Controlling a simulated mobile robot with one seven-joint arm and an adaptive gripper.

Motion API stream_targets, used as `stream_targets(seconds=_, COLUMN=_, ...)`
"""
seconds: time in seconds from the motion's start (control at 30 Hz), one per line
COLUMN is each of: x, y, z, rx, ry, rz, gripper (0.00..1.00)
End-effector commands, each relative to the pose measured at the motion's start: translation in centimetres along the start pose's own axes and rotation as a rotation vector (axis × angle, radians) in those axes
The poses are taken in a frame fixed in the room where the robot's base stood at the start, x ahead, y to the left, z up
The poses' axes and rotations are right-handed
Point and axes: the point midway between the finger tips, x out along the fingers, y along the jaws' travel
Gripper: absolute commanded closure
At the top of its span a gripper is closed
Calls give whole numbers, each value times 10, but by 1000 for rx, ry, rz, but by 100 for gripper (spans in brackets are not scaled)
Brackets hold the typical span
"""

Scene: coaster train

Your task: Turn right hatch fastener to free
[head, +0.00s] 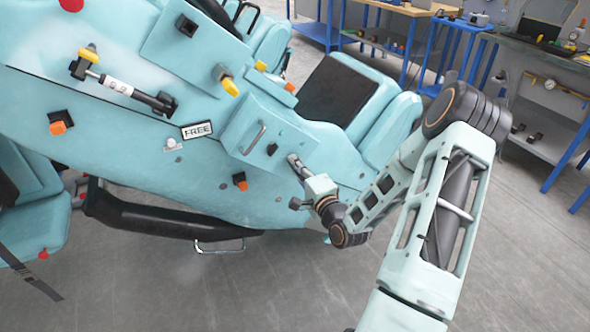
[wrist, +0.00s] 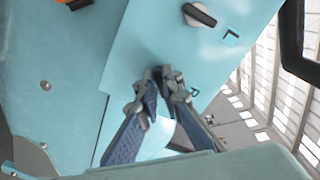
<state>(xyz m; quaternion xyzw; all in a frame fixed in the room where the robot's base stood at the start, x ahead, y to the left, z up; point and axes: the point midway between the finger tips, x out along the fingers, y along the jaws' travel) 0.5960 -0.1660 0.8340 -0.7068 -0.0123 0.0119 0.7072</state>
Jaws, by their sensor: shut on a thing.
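The hatch (head: 236,138), a light-blue panel with a bar handle (head: 254,138), is on the side of the coaster car. A dark fastener knob (head: 272,149) is on its lower part, left of my gripper (head: 293,160). My gripper's fingers are closed together against the hatch panel (wrist: 140,45), shut on what appears to be the right hatch fastener.
A FREE label (head: 197,130) is left of the hatch. Yellow and orange knobs (head: 231,87) stick out from the car body. A black seat (head: 335,90) is behind the hatch. Workbenches (head: 545,70) stand at the back right. The grey floor is open below the car.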

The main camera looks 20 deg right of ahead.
Motion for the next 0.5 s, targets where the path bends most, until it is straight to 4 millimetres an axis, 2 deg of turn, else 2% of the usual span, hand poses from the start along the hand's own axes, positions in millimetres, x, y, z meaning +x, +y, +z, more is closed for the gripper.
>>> stream_targets(seconds=0.5, x=0, y=6, z=-1, rx=-486, ry=0, rz=-2, gripper=100)
